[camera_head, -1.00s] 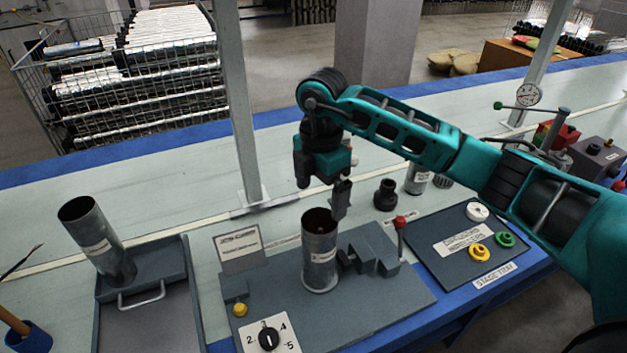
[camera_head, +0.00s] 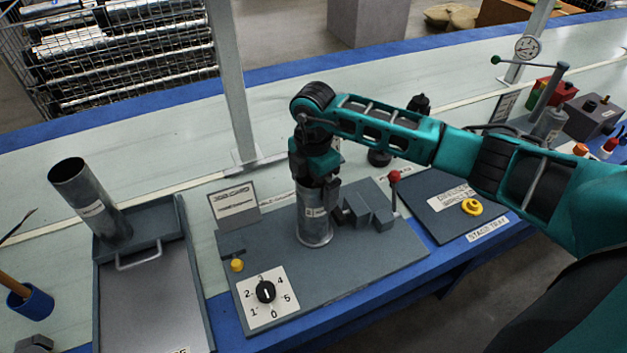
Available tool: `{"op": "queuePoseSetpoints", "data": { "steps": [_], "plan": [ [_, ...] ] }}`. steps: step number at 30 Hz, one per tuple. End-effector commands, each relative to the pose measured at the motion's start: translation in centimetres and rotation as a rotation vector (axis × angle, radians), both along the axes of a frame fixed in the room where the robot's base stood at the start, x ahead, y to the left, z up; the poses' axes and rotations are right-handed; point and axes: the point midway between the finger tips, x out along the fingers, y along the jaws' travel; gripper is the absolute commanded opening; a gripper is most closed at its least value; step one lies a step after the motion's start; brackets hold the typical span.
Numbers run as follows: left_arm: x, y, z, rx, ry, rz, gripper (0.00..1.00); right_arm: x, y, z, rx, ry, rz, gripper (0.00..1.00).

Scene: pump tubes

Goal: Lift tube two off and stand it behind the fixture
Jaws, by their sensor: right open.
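A grey metal tube (camera_head: 314,228) with a small label stands upright on the fixture (camera_head: 364,255), a dark grey plate with a clamp block. My right gripper (camera_head: 318,186) is right over the tube's top, its open fingers down at the upper rim. The gripper hides the tube's mouth, and I cannot tell whether the fingers touch it. Another labelled metal tube (camera_head: 90,203) leans in the grey tray (camera_head: 184,270) at the left. My left gripper is not in view.
A sign (camera_head: 235,206) stands on the fixture's back left, and a red-knobbed lever (camera_head: 394,178) rises at its right. A post (camera_head: 232,90) stands behind. The pale bench (camera_head: 170,160) behind the fixture has free room. A stage tray (camera_head: 450,215) lies right.

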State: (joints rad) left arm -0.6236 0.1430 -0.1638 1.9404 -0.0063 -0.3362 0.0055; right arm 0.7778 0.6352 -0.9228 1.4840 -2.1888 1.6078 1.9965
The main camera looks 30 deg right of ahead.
Motion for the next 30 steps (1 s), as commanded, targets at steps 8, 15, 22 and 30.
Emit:
{"op": "queuePoseSetpoints", "data": {
  "steps": [8, 15, 22, 30],
  "plan": [
    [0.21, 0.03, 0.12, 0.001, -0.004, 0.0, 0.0, 0.01, 0.02, 0.04, 0.0, 0.0, 0.0, 0.75],
    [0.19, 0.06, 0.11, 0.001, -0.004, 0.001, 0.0, 0.01, 0.02, 0.06, 0.001, 0.0, 0.0, 0.52],
    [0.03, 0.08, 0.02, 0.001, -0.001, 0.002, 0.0, 0.01, 0.02, 0.07, 0.001, 0.0, 0.0, 0.8],
    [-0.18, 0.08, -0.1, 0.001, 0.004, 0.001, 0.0, 0.02, 0.01, 0.09, 0.0, 0.0, 0.0, 0.54]
  ]
}}
